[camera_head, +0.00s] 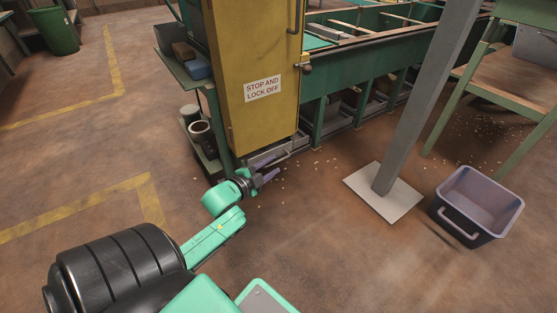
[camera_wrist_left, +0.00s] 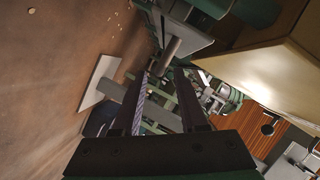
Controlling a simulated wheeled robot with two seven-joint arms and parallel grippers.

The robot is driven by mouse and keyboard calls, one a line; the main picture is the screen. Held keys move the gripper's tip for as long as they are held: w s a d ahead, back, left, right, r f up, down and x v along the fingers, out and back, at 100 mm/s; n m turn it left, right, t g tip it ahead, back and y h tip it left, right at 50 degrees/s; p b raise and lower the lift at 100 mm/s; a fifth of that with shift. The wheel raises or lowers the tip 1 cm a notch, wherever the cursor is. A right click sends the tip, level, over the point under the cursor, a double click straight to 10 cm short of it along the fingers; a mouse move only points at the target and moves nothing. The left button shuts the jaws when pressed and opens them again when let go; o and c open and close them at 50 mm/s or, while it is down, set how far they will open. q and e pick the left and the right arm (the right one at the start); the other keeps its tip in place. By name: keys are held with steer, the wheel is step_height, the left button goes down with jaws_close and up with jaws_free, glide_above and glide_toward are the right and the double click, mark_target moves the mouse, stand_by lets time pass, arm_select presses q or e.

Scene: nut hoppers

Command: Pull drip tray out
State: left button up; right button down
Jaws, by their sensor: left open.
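The drip tray (camera_head: 268,152) is a grey metal tray low under the yellow cabinet (camera_head: 255,110), with its bar handle at the front. Its grey front and a thick bar also seem to show in the left wrist view (camera_wrist_left: 188,36), just beyond the fingertips. My left gripper (camera_head: 269,168) is open and empty, low above the floor. Its fingers point at the tray front, close to the handle; I cannot tell whether they touch. In the left wrist view the two dark fingers (camera_wrist_left: 162,74) stand apart. My right gripper is not in view.
A grey post on a pale base plate (camera_head: 383,193) stands right of the tray, with a dark handled bin (camera_head: 478,207) beyond it. Containers (camera_head: 201,135) stand on a low shelf left of the cabinet. The floor before the tray is open, with scattered nuts.

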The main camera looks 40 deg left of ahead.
mark_target(277, 162)
arm_select(q)
steer(key=b+x, duration=0.1)
steer(key=x, duration=0.2)
steer(key=shift+f, duration=0.2)
steer(key=shift+w+r, duration=0.1)
steer(key=shift+w, duration=0.2)
jaws_close()
stand_by(0.9)
